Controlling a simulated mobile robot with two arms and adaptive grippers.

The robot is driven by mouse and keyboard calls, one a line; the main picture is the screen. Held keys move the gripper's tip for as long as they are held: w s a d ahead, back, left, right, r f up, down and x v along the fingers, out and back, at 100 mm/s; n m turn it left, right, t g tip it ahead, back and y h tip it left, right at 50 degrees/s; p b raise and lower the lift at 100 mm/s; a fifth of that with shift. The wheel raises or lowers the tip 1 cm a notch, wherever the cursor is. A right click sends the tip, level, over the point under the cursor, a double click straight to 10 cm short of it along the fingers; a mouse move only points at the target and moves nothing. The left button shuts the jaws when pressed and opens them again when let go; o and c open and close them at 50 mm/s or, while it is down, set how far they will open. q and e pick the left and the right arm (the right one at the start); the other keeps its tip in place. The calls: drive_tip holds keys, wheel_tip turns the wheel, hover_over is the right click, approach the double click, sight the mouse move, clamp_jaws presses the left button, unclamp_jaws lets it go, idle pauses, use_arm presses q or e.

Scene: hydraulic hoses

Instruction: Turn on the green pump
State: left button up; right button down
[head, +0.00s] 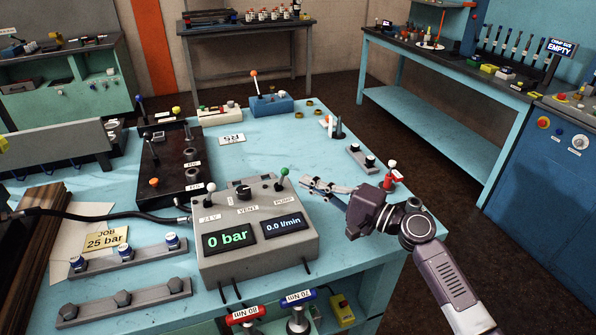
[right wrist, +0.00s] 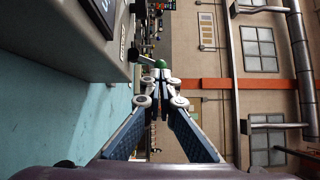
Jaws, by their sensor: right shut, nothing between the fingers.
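The grey pump control box (head: 258,240) stands on the light blue table. Its PUMP lever has a green knob (head: 284,172) at the box's right back; its stalk looks close to upright, leaning slightly right in the head view. The displays read 0 bar and 0.0 l/min. My right gripper (head: 306,187) is shut and empty, just right of the green-knobbed lever. In the right wrist view the green knob (right wrist: 160,64) shows just beyond the closed fingertips (right wrist: 162,77); I cannot tell whether they touch. My left gripper is not in view.
On the same box are a white-knobbed 24 V lever (head: 211,188) and a black VENT knob (head: 243,192). A red valve (head: 392,175) sits near my right wrist. A black hose (head: 110,215) reaches the box's left.

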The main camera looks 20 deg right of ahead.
sight(287, 173)
drive_tip(key=x, duration=0.2)
drive_tip(key=shift+w+a+r+p, duration=0.15)
drive_tip(key=shift+w+a+p, duration=0.05)
drive_tip(key=shift+p, duration=0.2)
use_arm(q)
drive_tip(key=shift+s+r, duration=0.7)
use_arm(e)
drive_tip(key=shift+w+a, duration=0.35)
drive_tip(key=shift+w, duration=0.1)
use_arm(q)
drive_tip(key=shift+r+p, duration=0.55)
drive_tip(key=shift+p, duration=0.05)
use_arm(e)
drive_tip(key=shift+a+r+n, duration=0.1)
drive_tip(key=shift+n, duration=0.2)
use_arm(q)
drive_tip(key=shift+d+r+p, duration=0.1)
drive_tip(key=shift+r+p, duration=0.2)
drive_tip(key=shift+p, duration=0.05)
use_arm(e)
drive_tip(key=shift+r+g, duration=0.1)
drive_tip(key=shift+g, duration=0.2)
